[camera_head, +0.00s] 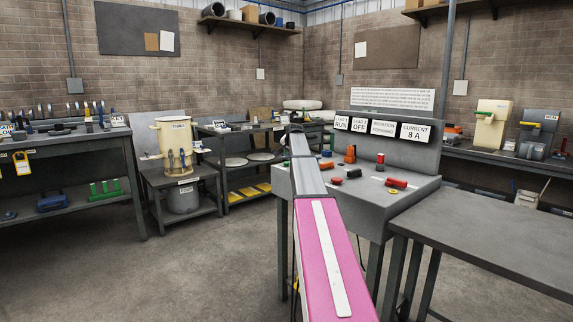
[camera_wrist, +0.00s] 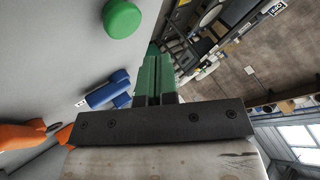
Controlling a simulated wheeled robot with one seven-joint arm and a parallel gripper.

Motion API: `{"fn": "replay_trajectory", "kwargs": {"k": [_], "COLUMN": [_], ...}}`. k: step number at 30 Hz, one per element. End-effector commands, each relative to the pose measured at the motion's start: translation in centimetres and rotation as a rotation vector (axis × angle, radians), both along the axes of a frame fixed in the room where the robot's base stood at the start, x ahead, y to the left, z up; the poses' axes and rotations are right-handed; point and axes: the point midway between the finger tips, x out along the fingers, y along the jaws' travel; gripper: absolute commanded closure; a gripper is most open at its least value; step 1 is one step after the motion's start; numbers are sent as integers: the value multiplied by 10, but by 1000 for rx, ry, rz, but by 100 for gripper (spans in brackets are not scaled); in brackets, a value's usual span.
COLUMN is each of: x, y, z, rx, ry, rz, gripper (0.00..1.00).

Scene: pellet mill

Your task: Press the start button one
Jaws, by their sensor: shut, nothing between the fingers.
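The grey control console (camera_head: 365,195) stands ahead, with several coloured controls on its sloped top. In the wrist view a round green button (camera_wrist: 122,18) stands up from the grey panel, left of and beyond my fingertips. No label on it is readable. My gripper (camera_wrist: 154,50) has green fingers closed together, with nothing between them. The fingertips are apart from the green button in the picture; the depth between them is hard to judge. In the head view my arm reaches over the console's left side and hides part of it, and the green button cannot be made out there.
A blue control (camera_wrist: 108,90) and an orange control (camera_wrist: 22,135) sit near my fingers. Red controls (camera_head: 397,183) and an orange one (camera_head: 350,154) stand farther right. A sign reads CURRENT 8 A (camera_head: 415,132). A grey table (camera_head: 490,245) stands at the right.

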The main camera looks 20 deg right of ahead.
Motion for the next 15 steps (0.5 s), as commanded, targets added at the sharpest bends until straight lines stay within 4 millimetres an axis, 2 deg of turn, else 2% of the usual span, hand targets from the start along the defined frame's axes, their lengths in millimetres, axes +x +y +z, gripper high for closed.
{"fn": "replay_trajectory", "kwargs": {"k": [9,15], "x": [1,0], "y": [0,0], "z": [28,33], "rx": [-1,0], "ry": [-1,0], "rz": [-1,0], "gripper": [100,100]}}
